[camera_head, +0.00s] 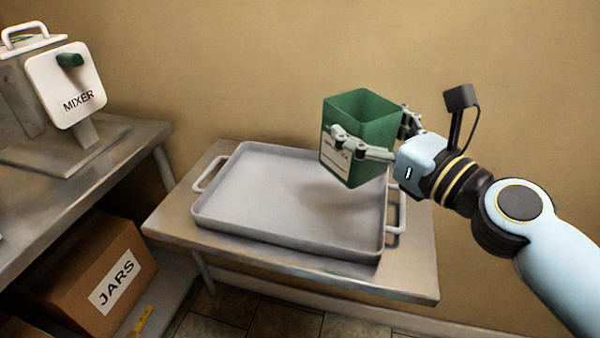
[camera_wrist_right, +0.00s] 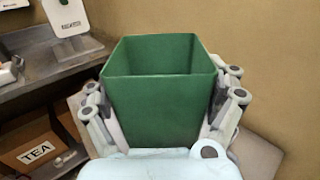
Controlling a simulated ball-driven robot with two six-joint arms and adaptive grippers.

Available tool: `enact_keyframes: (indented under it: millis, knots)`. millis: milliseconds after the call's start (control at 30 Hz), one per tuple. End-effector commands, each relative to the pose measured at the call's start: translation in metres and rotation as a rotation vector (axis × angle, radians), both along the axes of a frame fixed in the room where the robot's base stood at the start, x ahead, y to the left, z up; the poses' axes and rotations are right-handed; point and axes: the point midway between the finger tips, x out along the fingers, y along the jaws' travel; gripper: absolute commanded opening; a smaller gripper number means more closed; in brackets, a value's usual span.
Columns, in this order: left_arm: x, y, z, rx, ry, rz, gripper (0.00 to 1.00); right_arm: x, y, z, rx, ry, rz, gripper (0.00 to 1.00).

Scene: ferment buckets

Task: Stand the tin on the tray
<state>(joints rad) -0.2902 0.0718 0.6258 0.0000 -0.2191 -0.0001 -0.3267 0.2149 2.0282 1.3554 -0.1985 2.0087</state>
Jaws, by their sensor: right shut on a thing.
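The green square tin (camera_head: 366,112), open at the top with a white label low on its front, is held up by my right gripper (camera_head: 378,137). It is a little tilted in the head view and appears above the right part of the tray. In the right wrist view the tin (camera_wrist_right: 158,95) fills the middle, with a finger on each side. The grey tray (camera_head: 250,240) lies on a small metal table and is empty, with a handle at each end. My left gripper is not in view.
A mixer (camera_head: 68,85) stands on a metal bench (camera_head: 130,140) at the left. A cardboard box labelled JARS (camera_head: 90,285) sits on the shelf below it. The small table (camera_head: 330,268) has narrow bare margins around the tray. A tan wall rises behind.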

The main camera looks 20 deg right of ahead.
Motion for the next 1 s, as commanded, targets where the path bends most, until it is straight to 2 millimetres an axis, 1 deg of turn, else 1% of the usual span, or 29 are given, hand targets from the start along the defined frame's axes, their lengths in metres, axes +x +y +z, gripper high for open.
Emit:
enact_keyframes:
  millis: [33,100,167,267,400,500,600,733,867,1000]
  knots:
    - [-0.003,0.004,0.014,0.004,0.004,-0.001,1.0,0.001,-0.002,0.0,0.005,0.012,-0.032,0.43]
    - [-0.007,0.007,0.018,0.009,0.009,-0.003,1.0,0.003,-0.003,-0.01,0.0,0.021,-0.063,0.43]
    - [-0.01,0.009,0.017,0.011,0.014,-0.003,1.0,0.008,-0.001,-0.018,-0.003,0.027,-0.08,0.43]
    - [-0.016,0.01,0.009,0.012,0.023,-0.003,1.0,0.021,0.009,-0.033,-0.005,0.027,-0.086,0.43]
    - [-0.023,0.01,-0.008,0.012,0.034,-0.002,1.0,0.049,0.032,-0.057,-0.005,0.027,-0.084,0.43]
    - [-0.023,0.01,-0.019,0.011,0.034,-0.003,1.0,0.067,0.047,-0.072,-0.006,0.027,-0.083,0.43]
    - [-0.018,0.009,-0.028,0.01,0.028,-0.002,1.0,0.082,0.059,-0.083,-0.009,0.027,-0.082,0.43]
    - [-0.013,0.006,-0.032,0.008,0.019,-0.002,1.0,0.092,0.067,-0.088,-0.011,0.027,-0.082,0.43]
    - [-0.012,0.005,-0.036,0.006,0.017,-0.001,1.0,0.094,0.069,-0.094,-0.013,0.027,-0.082,0.43]
    - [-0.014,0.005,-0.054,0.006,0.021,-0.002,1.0,0.094,0.068,-0.115,-0.012,0.029,-0.082,0.43]
